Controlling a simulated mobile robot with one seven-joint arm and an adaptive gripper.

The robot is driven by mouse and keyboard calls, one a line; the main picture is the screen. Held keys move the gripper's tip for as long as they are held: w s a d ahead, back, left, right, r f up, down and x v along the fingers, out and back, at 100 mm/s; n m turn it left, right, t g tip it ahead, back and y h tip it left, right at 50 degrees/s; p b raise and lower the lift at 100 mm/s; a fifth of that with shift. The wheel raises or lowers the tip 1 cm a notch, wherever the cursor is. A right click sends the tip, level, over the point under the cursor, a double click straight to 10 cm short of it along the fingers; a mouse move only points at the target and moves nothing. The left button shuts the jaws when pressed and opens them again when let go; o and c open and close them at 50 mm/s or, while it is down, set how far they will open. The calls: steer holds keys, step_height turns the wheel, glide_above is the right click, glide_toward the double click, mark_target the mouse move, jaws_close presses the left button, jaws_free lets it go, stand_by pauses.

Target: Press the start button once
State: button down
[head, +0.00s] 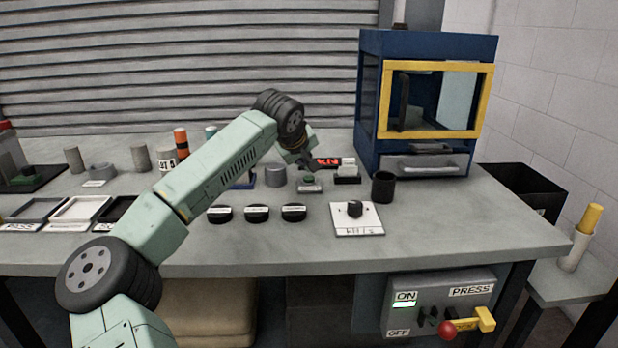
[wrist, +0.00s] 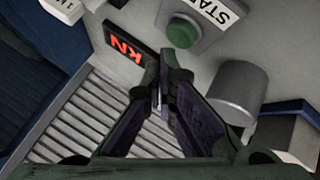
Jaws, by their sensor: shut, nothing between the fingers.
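The start button is a green round cap (wrist: 184,30) on a small grey box, with a white label (wrist: 216,10) reading "STA", the rest cut off, in the wrist view. In the head view the green button (head: 308,180) sits on the bench in front of my gripper (head: 306,164). In the wrist view my gripper (wrist: 163,80) is shut and empty. Its fingertips appear just below the button in the picture, with a gap between them. I cannot tell their height above the bench.
A display with red "KN" (wrist: 126,47) stands close beside the fingers. A grey cylinder (head: 275,177) is left of the button and a black cup (head: 383,187) right. The blue press (head: 367,100) stands behind right. Three black discs and a knob plate (head: 343,226) lie in front.

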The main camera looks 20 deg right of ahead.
steer(key=shift+f, duration=0.45)
